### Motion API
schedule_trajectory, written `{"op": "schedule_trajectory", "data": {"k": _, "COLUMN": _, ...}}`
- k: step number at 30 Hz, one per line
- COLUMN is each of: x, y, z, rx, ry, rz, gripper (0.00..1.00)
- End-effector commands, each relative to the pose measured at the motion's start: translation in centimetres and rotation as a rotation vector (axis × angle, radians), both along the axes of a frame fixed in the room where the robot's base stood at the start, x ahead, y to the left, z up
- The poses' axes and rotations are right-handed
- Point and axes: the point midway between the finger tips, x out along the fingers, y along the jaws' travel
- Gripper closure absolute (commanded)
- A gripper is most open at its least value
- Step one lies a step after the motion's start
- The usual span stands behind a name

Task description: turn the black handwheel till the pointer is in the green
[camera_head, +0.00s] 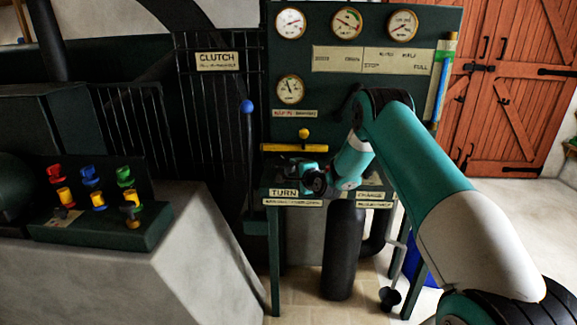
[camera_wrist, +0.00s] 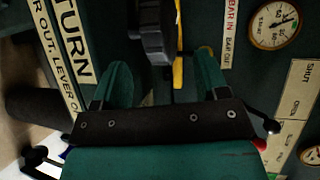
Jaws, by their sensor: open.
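My gripper (camera_wrist: 162,75) is open, its two green fingers apart and pointing at the dark green panel. A dark ridged part (camera_wrist: 152,30) lies beyond and between the fingertips; it may be the black handwheel seen edge-on, but I cannot tell. Contact is not clear. In the head view my gripper (camera_head: 315,180) is low over the shelf by the TURN label (camera_head: 283,192), and the arm hides part of the panel. The top middle gauge (camera_head: 347,23) shows coloured bands, including green; its pointer is too small to read surely. A lower gauge (camera_head: 290,89) also shows in the wrist view (camera_wrist: 272,22).
A yellow bar with a ball (camera_head: 303,134) stands just above my gripper. A blue-knobbed clutch lever (camera_head: 247,107) is at its left. A black cylinder (camera_head: 343,250) stands below the shelf, and a black-knobbed crank (camera_head: 389,297) hangs right of it. Floor is clear at right.

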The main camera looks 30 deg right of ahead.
Motion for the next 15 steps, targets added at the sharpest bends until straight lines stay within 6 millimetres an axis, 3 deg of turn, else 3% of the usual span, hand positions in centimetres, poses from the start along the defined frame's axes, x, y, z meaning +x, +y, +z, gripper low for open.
{"op": "schedule_trajectory", "data": {"k": 6, "x": 3.8, "y": -0.2, "z": -0.8, "rx": -0.002, "ry": -0.001, "rz": 0.001, "gripper": 0.32}}
{"op": "schedule_trajectory", "data": {"k": 15, "x": 6.4, "y": -0.4, "z": -1.4, "rx": -0.002, "ry": 0.001, "rz": 0.0, "gripper": 0.32}}
